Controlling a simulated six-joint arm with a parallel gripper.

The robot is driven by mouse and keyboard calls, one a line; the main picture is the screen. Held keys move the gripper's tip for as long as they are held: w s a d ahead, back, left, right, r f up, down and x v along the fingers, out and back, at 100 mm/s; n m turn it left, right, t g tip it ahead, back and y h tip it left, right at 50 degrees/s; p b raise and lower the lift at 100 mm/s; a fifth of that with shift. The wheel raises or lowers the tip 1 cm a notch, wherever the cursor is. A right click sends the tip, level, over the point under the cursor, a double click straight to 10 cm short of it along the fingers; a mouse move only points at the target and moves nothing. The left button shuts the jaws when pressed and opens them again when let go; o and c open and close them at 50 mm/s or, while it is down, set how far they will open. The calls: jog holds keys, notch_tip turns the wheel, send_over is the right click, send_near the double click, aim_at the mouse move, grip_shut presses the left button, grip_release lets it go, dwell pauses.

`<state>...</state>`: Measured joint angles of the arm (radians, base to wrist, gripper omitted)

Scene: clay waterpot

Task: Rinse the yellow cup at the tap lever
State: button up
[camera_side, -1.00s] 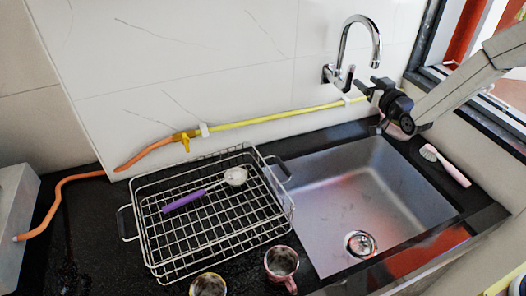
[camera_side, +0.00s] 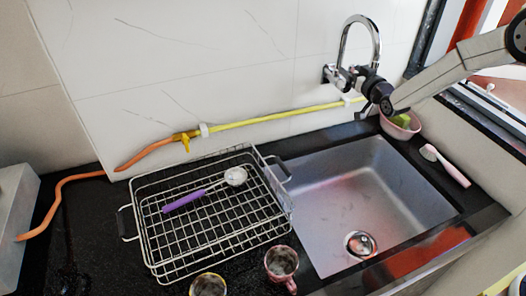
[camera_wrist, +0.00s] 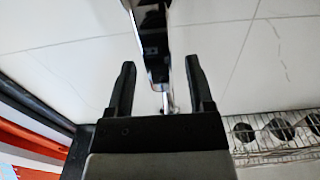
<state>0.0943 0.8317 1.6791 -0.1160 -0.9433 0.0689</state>
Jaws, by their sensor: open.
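The yellow-rimmed cup (camera_side: 208,285) stands on the dark counter at the bottom of the side view, partly cut off by the frame edge. The chrome tap (camera_side: 361,30) is on the wall above the back of the sink. My gripper (camera_side: 352,88) is at the tap's base, with its jaws open and empty. In the wrist view my gripper (camera_wrist: 160,80) has one finger on each side of the shiny dark tap part (camera_wrist: 152,35). I cannot tell whether either finger touches it. My gripper hides part of the lever in the side view.
A wire rack (camera_side: 210,215) holds a purple-handled ladle (camera_side: 185,200). A pink mug (camera_side: 281,264) stands beside the yellow-rimmed cup. The steel sink (camera_side: 330,190) is empty. A pink bowl (camera_side: 401,128) and a pink brush (camera_side: 448,168) are at right. A yellow hose (camera_side: 270,118) runs along the wall.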

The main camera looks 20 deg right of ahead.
jog(key=shift+w, duration=0.3)
grip_shut()
dwell(1.4)
